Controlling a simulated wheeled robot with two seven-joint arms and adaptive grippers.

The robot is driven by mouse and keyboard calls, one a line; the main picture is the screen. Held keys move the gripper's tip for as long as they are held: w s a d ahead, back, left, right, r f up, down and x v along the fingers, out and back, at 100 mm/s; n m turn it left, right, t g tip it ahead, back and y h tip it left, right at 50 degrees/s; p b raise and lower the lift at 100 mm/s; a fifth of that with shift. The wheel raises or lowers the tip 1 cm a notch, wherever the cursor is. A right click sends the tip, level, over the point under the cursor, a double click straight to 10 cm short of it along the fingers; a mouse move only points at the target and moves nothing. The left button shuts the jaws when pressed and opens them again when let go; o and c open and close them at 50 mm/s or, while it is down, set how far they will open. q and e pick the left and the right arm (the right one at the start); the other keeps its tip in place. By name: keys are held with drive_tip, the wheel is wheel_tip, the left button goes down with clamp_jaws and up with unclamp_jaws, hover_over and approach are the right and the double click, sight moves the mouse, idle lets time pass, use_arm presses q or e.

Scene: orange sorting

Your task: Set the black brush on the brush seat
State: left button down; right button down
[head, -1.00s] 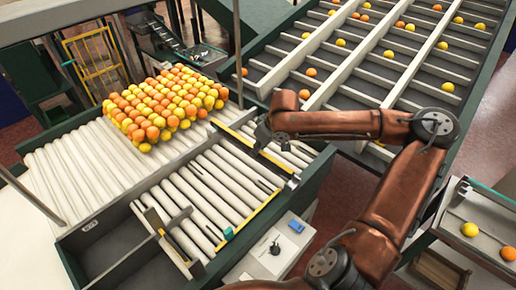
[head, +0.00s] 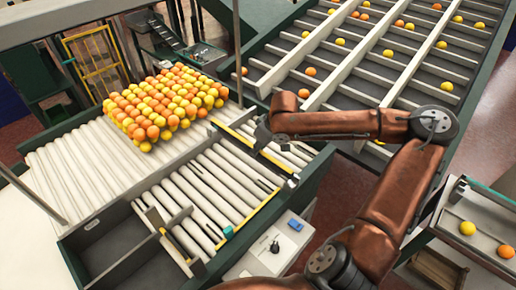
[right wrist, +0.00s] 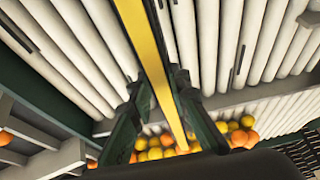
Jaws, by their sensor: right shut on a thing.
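My right gripper (head: 264,134) is over the roller bed, at a long yellow-topped bar with a dark side that looks to be the black brush (head: 278,164). In the right wrist view the bar (right wrist: 157,62) runs between the two dark fingers of the gripper (right wrist: 158,108), which are shut on it. In the head view the gripper and forearm hide the middle of the bar. I cannot tell whether it rests on anything there. A brush seat cannot be picked out for certain. My left gripper is not in view.
A pile of oranges (head: 165,105) lies on the white rollers (head: 70,170) beyond the gripper. A similar dark and yellow bar (head: 176,243) lies at the near end of the rollers. A control box (head: 262,255) stands at the near side. A sorting conveyor (head: 350,85) fills the back right.

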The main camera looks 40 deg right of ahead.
drive_tip(key=shift+f, duration=0.2)
drive_tip(key=shift+f, duration=0.35)
drive_tip(key=shift+f, duration=0.65)
idle(0.5)
drive_tip(key=c, duration=1.7)
unclamp_jaws()
drive_tip(key=shift+c, duration=0.2)
drive_tip(key=v, duration=1.2)
